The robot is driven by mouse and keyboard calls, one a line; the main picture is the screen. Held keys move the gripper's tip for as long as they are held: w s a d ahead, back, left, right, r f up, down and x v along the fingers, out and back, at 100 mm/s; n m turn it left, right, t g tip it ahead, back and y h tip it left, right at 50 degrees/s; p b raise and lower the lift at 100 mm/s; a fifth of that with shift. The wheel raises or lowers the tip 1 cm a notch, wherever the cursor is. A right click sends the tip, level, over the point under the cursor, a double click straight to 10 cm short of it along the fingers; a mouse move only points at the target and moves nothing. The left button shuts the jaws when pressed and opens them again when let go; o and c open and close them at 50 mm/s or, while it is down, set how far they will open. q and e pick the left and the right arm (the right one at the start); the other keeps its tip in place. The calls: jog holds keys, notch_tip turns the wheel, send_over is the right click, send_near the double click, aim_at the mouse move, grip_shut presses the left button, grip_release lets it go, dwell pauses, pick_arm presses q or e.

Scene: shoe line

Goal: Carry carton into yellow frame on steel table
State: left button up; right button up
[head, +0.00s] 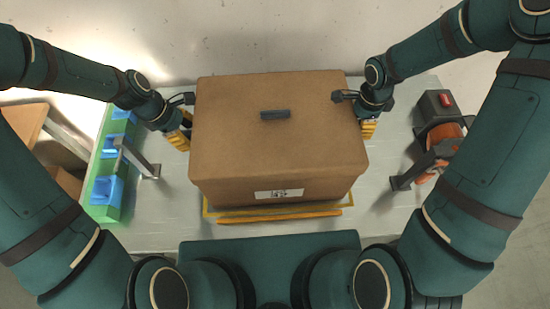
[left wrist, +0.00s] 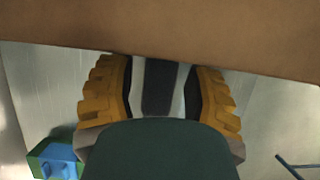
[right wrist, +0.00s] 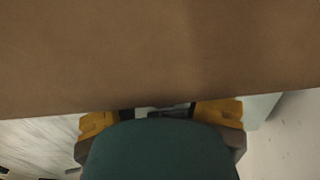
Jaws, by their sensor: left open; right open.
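A brown cardboard carton (head: 277,135) with a dark handle slot on top and a white label on its front sits over the yellow frame (head: 210,211) on the steel table (head: 160,225). Only the frame's front strip and corners show; the carton hides the rest. My left gripper (head: 181,138) is open at the carton's left side, and my right gripper (head: 367,128) is open at its right side. In the left wrist view the carton wall (left wrist: 160,35) crosses the top, beyond the open fingers. In the right wrist view the carton (right wrist: 160,55) covers most of the picture. Contact cannot be told.
A green tray (head: 101,205) with blue parts (head: 106,190) lies at the table's left end. A metal post (head: 150,170) stands left of the carton. At the right are another bracket (head: 402,182) and a dark device with a red button (head: 446,100). An orange strip (head: 280,217) lies in front.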

pick_arm(q)
jog(key=v, duration=1)
jog(key=shift+a+r, duration=0.2)
jog(key=shift+r, duration=0.1)
pick_arm(e)
notch_tip(320, 180, up, 12)
pick_arm(q)
jog(key=shift+s, duration=0.1)
